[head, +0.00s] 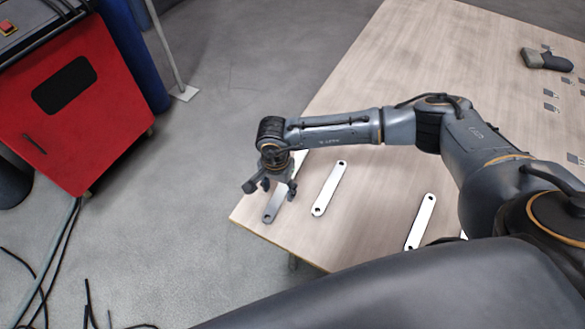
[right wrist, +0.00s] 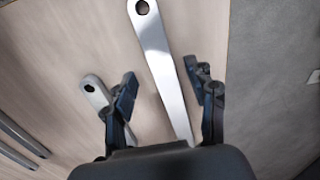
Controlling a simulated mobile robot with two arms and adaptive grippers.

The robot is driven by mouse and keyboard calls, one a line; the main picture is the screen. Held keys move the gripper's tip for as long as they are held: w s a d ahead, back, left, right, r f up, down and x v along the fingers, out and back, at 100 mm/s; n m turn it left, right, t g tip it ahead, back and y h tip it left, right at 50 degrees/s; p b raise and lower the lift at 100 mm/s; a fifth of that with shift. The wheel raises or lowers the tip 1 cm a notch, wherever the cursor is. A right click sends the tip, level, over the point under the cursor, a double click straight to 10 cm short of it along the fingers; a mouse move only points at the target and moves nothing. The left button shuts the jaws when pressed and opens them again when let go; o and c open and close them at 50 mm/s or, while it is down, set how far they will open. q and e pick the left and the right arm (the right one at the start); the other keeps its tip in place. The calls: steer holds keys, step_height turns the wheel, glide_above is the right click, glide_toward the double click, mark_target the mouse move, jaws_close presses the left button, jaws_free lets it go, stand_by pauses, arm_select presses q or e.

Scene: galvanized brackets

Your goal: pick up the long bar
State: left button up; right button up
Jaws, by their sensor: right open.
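The long bar (right wrist: 160,50) is a flat, pale metal strip with a hole at its visible end. In the right wrist view it runs between the two fingers of my right gripper (right wrist: 161,80), with a gap on either side; its near end is hidden behind the gripper body. In the head view my right gripper (head: 279,187) is over the table's left corner, open and empty. A grey bar (head: 273,208) shows partly below it, its upper part hidden by the gripper. My left gripper is not in view.
Other flat bars (head: 329,188) and (head: 420,222) lie to the right on the wooden table (head: 340,240). A shorter-looking bar (right wrist: 96,92) is close by the left finger. The table edge is near. A dark tool (head: 545,59) lies far right; a red cabinet (head: 75,130) stands on the floor.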

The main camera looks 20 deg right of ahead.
step_height(320, 180, down, 2)
steer(key=shift+w+a+f, duration=0.1)
steer(key=shift+f, duration=0.2)
steer(key=shift+c, duration=1.1)
jaws_close()
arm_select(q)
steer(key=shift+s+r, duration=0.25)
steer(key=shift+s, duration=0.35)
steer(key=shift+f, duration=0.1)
arm_select(e)
steer(key=shift+w+r, duration=0.1)
steer(key=shift+r, duration=0.05)
